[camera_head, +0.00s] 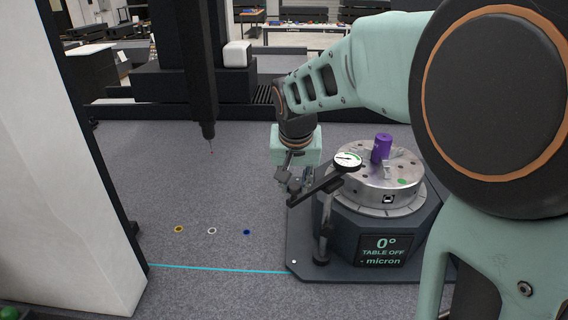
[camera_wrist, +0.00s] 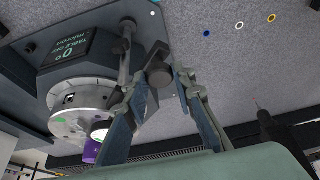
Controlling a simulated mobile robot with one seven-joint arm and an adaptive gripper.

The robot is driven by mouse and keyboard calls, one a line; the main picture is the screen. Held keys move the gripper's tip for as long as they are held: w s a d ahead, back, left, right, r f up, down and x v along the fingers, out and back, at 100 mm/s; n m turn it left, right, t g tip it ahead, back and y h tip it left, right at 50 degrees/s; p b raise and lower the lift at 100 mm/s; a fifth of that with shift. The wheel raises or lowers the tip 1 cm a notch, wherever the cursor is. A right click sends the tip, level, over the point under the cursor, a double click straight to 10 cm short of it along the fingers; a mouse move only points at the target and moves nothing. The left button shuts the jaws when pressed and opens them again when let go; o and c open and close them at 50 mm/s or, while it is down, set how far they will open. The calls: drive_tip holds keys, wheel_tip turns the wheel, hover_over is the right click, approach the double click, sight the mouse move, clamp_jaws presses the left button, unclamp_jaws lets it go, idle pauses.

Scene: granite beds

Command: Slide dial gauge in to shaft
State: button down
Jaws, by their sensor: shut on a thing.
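The dial gauge has a round white face (camera_head: 347,159) and a black bar (camera_head: 322,186) that slopes down to the left. My gripper (camera_head: 294,186) is shut on the gauge at the bar's lower left end. In the wrist view the fingers of my gripper (camera_wrist: 163,78) stand either side of the bar's dark round end (camera_wrist: 160,75), and the gauge face (camera_wrist: 99,131) is partly hidden behind a finger.
A round metal turntable (camera_head: 400,197) carries a purple cylinder (camera_head: 381,148) on its dark base. A dark probe column (camera_head: 203,100) hangs left of my gripper. Small coloured rings (camera_head: 212,231) lie on the grey granite. The granite at front left is mostly clear.

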drive_tip(key=p, duration=0.1)
hover_over(324, 181)
drive_tip(key=shift+a, duration=0.1)
drive_tip(key=shift+w+r, duration=0.1)
drive_tip(key=c, duration=1.6)
unclamp_jaws()
drive_tip(key=shift+w+d, duration=0.1)
drive_tip(key=shift+d, duration=0.1)
drive_tip(key=shift+a, duration=0.1)
drive_tip(key=v, duration=1.2)
